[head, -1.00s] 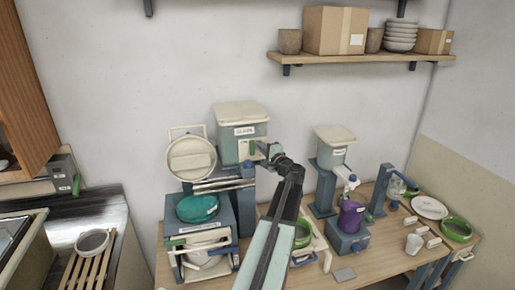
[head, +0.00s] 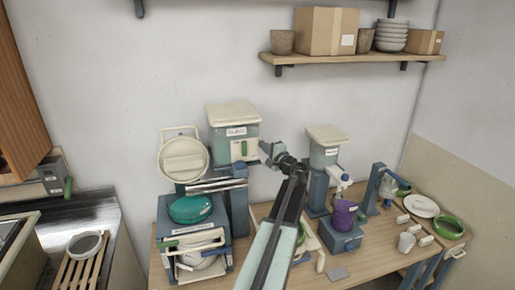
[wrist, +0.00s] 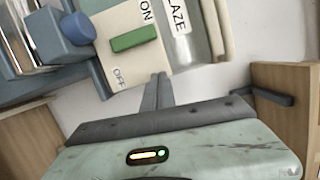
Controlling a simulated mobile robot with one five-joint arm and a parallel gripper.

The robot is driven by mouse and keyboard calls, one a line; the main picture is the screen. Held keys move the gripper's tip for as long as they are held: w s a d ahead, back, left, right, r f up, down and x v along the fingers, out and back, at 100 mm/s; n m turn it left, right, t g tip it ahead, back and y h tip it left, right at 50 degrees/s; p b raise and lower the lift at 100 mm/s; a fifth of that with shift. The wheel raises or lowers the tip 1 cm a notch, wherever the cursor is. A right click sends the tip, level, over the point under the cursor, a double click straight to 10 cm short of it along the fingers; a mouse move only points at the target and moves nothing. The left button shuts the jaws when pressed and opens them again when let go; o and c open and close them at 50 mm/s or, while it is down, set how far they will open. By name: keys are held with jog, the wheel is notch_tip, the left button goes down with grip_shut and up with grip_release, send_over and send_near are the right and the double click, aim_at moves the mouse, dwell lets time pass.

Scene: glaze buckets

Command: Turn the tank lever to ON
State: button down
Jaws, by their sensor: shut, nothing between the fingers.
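The tank (head: 235,143) is a pale grey-green box with a cream lid and a GLAZE label. It stands on a blue stand at the centre left of the head view. In the wrist view the lever (wrist: 134,38) is a green bar on a cream plate, between the words ON and OFF. My gripper (wrist: 159,80) is shut and empty, with its fingertips just below the plate in the wrist view, on the OFF side. In the head view my gripper (head: 265,149) is just right of the tank, apart from the lever.
A blue round knob (wrist: 78,28) is left of the plate in the wrist view. A second tank (head: 324,157) stands to the right, above a purple bucket (head: 343,214). A teal bucket (head: 191,208) sits at the left. A wall shelf (head: 355,57) holds boxes and bowls.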

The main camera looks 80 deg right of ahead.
jog(key=v, duration=0.9)
jog(key=shift+a, duration=0.3)
jog(key=shift+r, duration=0.1)
